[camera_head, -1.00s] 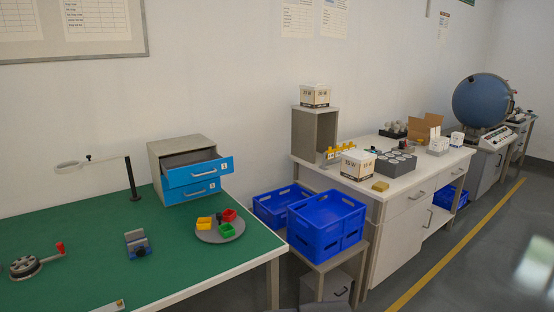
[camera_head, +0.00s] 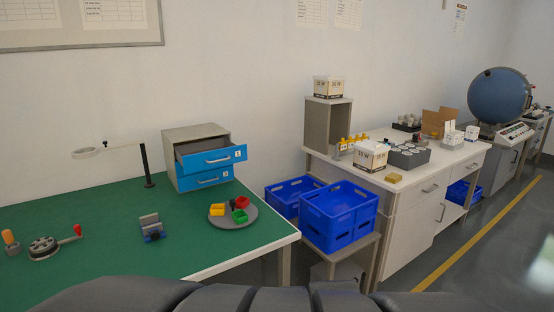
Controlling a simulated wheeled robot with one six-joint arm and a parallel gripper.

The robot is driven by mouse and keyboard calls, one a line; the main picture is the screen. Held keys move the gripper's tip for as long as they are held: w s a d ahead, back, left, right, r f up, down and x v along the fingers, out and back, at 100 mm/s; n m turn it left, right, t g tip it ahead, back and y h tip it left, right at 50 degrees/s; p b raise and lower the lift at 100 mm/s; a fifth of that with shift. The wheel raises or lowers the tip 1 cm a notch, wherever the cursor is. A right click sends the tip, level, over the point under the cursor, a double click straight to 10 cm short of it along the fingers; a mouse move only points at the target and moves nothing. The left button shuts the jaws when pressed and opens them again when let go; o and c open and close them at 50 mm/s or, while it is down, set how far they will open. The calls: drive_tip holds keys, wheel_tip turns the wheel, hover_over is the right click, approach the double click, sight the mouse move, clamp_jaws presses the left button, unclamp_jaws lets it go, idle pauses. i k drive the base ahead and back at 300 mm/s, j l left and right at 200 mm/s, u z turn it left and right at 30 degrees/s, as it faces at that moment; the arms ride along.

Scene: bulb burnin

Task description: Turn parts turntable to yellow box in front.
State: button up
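The parts turntable (camera_head: 246,222) is a round grey plate on the green-topped bench, near its right front corner. It carries a yellow box (camera_head: 217,209) on the left, a red box (camera_head: 242,202) at the back right and a green box (camera_head: 240,216) at the front right. A small dark item stands between the boxes. Dark rounded parts of my own arm cross the bottom edge of the view. My gripper's fingers are not in view.
A blue drawer unit (camera_head: 196,133) with its upper drawer pulled out stands behind the turntable. A lamp (camera_head: 148,165), a small vise (camera_head: 151,228) and a red-handled crank device (camera_head: 44,247) are to the left. Blue crates (camera_head: 340,214) stand right of the bench.

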sight(238, 212)
drive_tip(key=i+j, duration=1)
drive_tip(key=j, duration=0.15)
